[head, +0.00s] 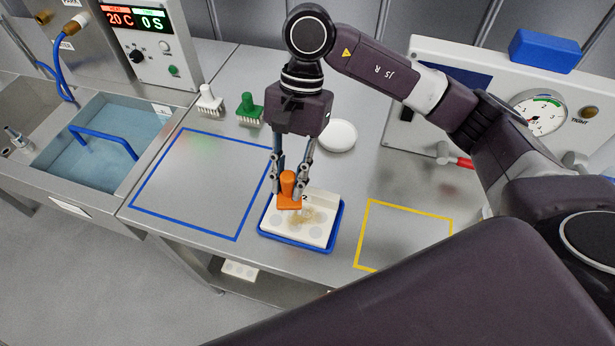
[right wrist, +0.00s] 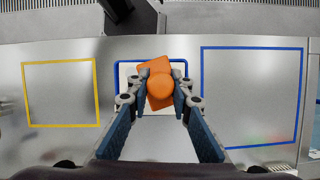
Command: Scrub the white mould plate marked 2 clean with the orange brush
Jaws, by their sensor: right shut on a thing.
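The orange brush (head: 288,186) is held upright in my right gripper (head: 290,178), which is shut on its handle. In the right wrist view the brush (right wrist: 159,86) sits between the fingertips of the gripper (right wrist: 160,90). The brush is over the back left part of the white mould plate (head: 318,229); I cannot tell whether its bristles touch. The plate lies in a blue tray (head: 284,238) and has brownish residue on its middle. A mark, partly hidden by the gripper, shows near its back edge. My left gripper is not in view.
A white brush (head: 209,100) and a green brush (head: 249,109) stand behind the empty blue-outlined square (head: 185,215). A white round dish (head: 339,135) lies behind the tray. An empty yellow-outlined square (head: 405,235) is at right. A water basin (head: 100,145) is at left.

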